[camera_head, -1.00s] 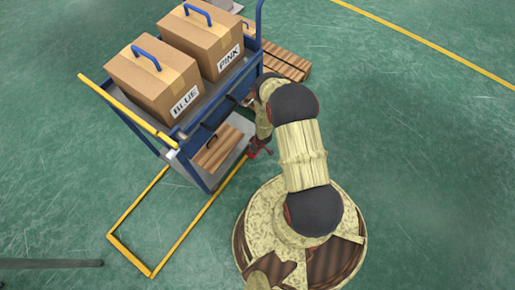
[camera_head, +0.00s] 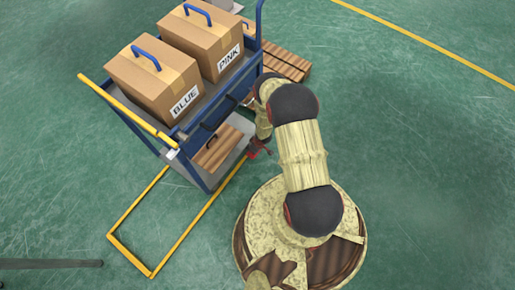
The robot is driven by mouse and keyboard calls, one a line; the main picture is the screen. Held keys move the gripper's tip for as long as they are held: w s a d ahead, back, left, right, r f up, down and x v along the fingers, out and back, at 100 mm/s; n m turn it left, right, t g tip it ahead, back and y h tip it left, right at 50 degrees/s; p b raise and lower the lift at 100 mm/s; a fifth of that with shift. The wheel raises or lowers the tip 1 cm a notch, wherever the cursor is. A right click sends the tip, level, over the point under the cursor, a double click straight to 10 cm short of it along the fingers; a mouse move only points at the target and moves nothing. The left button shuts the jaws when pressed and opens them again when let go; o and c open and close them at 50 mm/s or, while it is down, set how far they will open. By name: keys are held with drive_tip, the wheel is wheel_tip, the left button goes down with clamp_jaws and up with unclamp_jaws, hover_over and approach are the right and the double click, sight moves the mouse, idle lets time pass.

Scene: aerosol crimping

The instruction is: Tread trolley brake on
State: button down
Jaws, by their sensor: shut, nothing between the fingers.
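The trolley (camera_head: 187,148) is a blue frame with a yellow push bar, standing left of my base. My arm reaches down beside its right side. My gripper (camera_head: 262,142) is low at the trolley's lower right corner, small in the picture and shut, with nothing seen in it. A small red part (camera_head: 256,152) shows right at the gripper, near the floor; it looks like the brake pedal. I cannot tell whether the gripper touches it or where one ends and the other begins.
Two cartons, BLUE (camera_head: 154,82) and PINK (camera_head: 204,42), stand on the trolley's top deck. A brown slatted piece (camera_head: 218,148) lies on the lower deck. A pallet (camera_head: 286,64) is behind the trolley. Yellow floor lines (camera_head: 130,258) frame its bay. Floor to the right is clear.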

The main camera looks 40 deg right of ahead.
drive_tip(key=shift+f, duration=0.4)
drive_tip(key=shift+f, duration=1.15)
drive_tip(key=shift+r, duration=0.1)
drive_tip(key=shift+w+a+r+p+v, duration=0.1)
drive_tip(key=shift+w+p+v, duration=0.2)
drive_tip(key=shift+p+v, duration=0.8)
drive_tip(key=shift+w+a+r+p+v, duration=0.1)
drive_tip(key=shift+w+p+v, duration=0.35)
drive_tip(key=shift+v, duration=1)
drive_tip(key=shift+w+a+r+p+v, duration=0.1)
drive_tip(key=shift+a+p+v, duration=0.05)
drive_tip(key=shift+p+v, duration=1)
